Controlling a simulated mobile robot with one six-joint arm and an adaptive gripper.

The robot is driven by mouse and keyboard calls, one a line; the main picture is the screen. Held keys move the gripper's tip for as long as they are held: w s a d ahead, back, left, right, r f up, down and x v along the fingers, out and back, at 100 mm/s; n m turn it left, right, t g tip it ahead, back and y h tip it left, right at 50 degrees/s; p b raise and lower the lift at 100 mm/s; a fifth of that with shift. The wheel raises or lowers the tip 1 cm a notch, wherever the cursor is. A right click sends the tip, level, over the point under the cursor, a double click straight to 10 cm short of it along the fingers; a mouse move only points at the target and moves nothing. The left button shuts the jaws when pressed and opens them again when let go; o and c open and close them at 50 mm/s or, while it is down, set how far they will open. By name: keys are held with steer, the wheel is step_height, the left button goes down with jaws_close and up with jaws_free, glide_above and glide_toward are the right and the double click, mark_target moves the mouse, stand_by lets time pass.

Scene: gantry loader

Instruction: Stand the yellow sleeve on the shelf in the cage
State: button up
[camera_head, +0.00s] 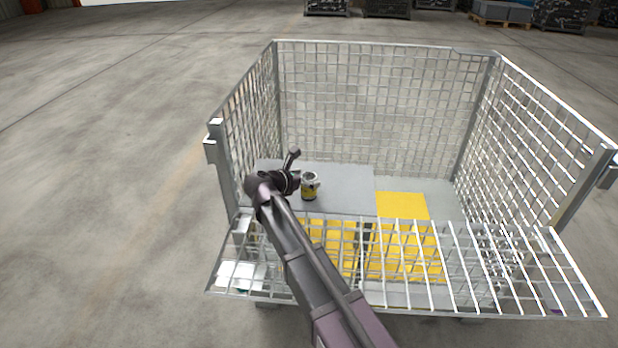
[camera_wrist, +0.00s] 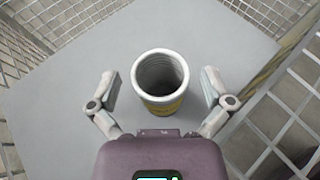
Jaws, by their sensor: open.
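The yellow sleeve (camera_wrist: 162,104) stands upright on the grey shelf (camera_wrist: 70,110) in the wrist view, its open round top facing the camera. My gripper (camera_wrist: 160,91) is open around it, with one finger to its left and one to its right. Gaps show between the sleeve and both fingers. In the head view the sleeve (camera_head: 309,190) stands on the shelf (camera_head: 345,180), at the end of my arm, inside the wire cage (camera_head: 380,47). My gripper (camera_head: 308,181) is small there and partly hides the sleeve.
Mesh walls rise on the left, back and right of the cage. The front mesh panel (camera_head: 480,265) is folded down, with my arm reaching over it. A yellow area (camera_head: 402,205) lies lower, right of the shelf. Bare shelf surface surrounds the sleeve.

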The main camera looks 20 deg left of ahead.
steer(key=p+v, duration=0.4)
steer(key=v, duration=0.7)
steer(key=shift+s, duration=0.25)
steer(key=shift+r, duration=0.2)
